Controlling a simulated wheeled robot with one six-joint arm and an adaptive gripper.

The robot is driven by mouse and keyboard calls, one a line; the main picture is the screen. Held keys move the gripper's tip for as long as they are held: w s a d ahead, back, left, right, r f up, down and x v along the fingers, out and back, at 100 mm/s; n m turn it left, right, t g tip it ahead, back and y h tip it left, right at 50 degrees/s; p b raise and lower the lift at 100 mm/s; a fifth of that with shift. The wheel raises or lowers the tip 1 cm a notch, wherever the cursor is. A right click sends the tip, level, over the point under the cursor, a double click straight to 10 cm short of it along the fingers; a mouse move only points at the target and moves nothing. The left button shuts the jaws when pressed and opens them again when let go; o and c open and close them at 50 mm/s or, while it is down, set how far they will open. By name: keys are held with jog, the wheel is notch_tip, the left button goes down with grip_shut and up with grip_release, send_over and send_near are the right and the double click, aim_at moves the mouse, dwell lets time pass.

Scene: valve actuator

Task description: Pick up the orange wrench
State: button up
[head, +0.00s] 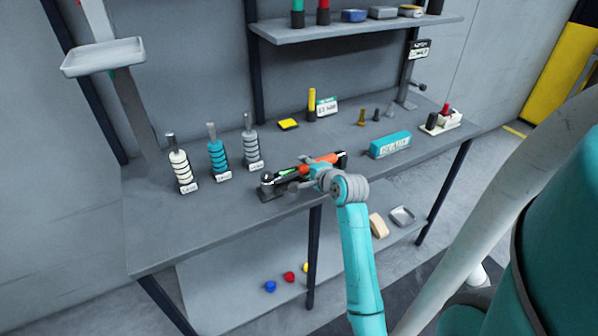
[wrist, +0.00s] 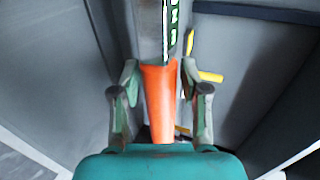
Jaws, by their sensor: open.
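The orange wrench (head: 326,159) lies near the front edge of the grey workbench, at or on a dark holder (head: 270,192). My gripper (head: 297,184) is at the wrench, over the bench's front part, and partly hides it in the head view. In the wrist view, the wrench's orange handle (wrist: 158,98) runs between the two fingers of my gripper (wrist: 160,78), with gaps visible on both sides. The fingers are open.
Three ringed posts, white (head: 180,170), teal (head: 217,155) and grey (head: 251,145), stand left of the wrench. A teal block (head: 390,145) lies to the right. A yellow-topped item (head: 311,102) stands behind. The bench's left front (head: 170,240) is clear.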

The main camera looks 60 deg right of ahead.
grip_shut()
jog(key=shift+r, duration=0.1)
